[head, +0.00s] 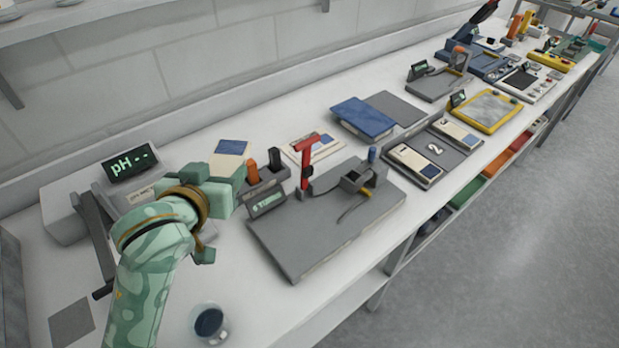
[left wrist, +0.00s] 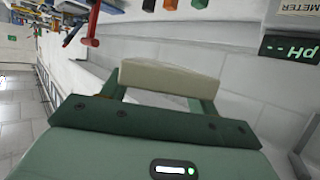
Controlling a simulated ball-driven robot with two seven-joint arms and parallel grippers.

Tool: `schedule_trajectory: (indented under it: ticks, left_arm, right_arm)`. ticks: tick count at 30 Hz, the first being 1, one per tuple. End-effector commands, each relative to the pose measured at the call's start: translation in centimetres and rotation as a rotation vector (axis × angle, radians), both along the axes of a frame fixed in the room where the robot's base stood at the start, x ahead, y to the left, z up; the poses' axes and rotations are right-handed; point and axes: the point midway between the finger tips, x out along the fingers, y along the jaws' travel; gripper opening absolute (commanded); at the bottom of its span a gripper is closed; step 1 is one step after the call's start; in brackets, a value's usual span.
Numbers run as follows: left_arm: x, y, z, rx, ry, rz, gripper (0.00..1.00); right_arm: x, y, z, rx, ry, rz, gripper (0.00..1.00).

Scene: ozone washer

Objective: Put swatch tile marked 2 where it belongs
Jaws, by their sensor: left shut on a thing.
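My left gripper (head: 221,172) is shut on a cream tile with a blue upper part (head: 231,147), held above the left part of the bench. The tile also shows edge-on in the left wrist view (left wrist: 168,80), between the fingers; its number cannot be read. A dark grey tray (head: 435,149) lies right of centre in the head view. Its middle place is bare and marked 2. Cream tiles lie in the place on its left (head: 413,160) and in the place marked 3 (head: 456,133). My right gripper is not in view.
A pH meter (head: 130,163) stands left of the gripper, and a cup (head: 209,323) stands at the front. A blue book-like block (head: 362,118) lies behind the tray.

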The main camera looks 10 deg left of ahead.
Motion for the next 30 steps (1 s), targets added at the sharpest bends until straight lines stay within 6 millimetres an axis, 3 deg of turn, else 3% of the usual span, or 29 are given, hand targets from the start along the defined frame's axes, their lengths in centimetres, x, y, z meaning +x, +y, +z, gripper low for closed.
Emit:
schedule_trajectory:
  ticks: [5, 11, 14, 18, 24, 30]
  left_arm:
    - [0.5, -1.3, 3.3, 0.001, -0.007, -0.050, 0.29]
    - [0.8, -8.3, 4.9, 0.008, -0.003, -0.266, 0.29]
    - [-0.1, -12.8, 3.7, 0.011, 0.001, -0.411, 0.29]
    - [-2.7, -17.4, -0.2, 0.011, 0.003, -0.596, 0.29]
    - [-6.6, -20.7, -5.3, 0.001, 0.001, -0.745, 0.29]
    - [-7.5, -22.1, -5.4, -0.003, -0.003, -0.781, 0.29]
  right_arm:
    - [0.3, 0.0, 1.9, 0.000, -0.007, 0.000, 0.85]
    - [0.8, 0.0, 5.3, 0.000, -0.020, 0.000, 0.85]
    - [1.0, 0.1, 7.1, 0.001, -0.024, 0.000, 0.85]
    - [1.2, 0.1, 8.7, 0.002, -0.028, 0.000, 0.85]
    - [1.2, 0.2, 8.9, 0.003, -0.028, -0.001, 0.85]
    - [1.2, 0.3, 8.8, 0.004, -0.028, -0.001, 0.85]
